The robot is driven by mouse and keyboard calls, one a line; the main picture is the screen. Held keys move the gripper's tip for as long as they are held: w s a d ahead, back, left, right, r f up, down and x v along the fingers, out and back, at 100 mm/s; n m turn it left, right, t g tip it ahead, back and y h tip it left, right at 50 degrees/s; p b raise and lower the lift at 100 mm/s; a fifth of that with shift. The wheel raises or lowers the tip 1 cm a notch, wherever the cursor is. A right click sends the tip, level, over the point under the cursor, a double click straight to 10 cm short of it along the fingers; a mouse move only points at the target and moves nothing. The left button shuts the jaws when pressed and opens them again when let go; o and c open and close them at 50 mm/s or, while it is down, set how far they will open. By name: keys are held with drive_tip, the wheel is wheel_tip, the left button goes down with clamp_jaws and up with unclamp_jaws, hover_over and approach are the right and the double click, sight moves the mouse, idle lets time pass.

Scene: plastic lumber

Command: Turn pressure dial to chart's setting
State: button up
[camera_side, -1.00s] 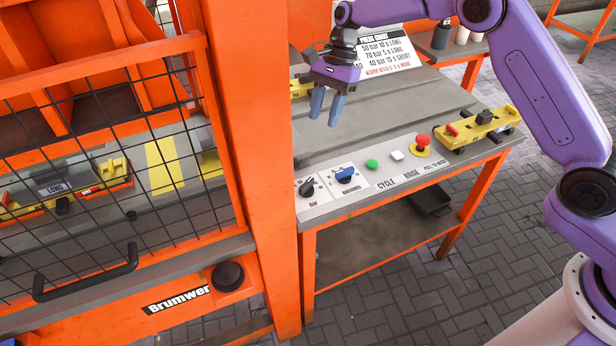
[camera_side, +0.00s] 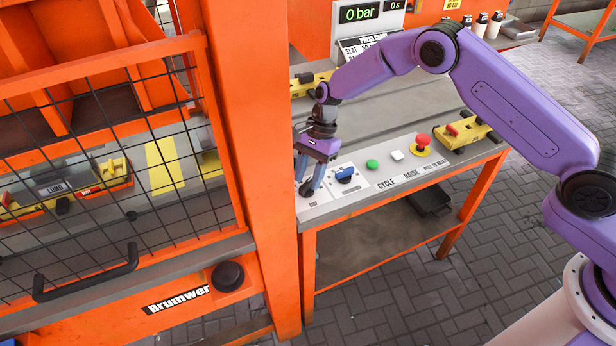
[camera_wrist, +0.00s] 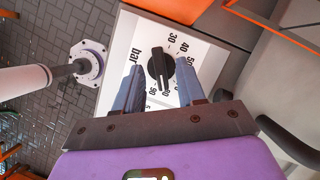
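The black pressure dial (camera_wrist: 160,72) sits on a white plate marked "bar" in the wrist view, with numbers such as 30, 40 and 50 around it. My gripper (camera_wrist: 160,66) is open, one finger on each side of the dial, with light gaps visible. In the side view my gripper (camera_side: 306,188) points down at the left end of the panel and mostly hides the dial. The press chart (camera_side: 362,47) stands behind, largely covered by my arm. The display (camera_side: 358,14) reads 0 bar.
An orange post (camera_side: 258,160) stands close on the left. A mould labelled LONG (camera_side: 56,188) is behind the mesh guard.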

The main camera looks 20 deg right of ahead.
drive_tip(key=shift+s+a+f, duration=0.1)
drive_tip(key=shift+a+f, duration=0.1)
drive_tip(key=shift+f, duration=0.3)
clamp_jaws()
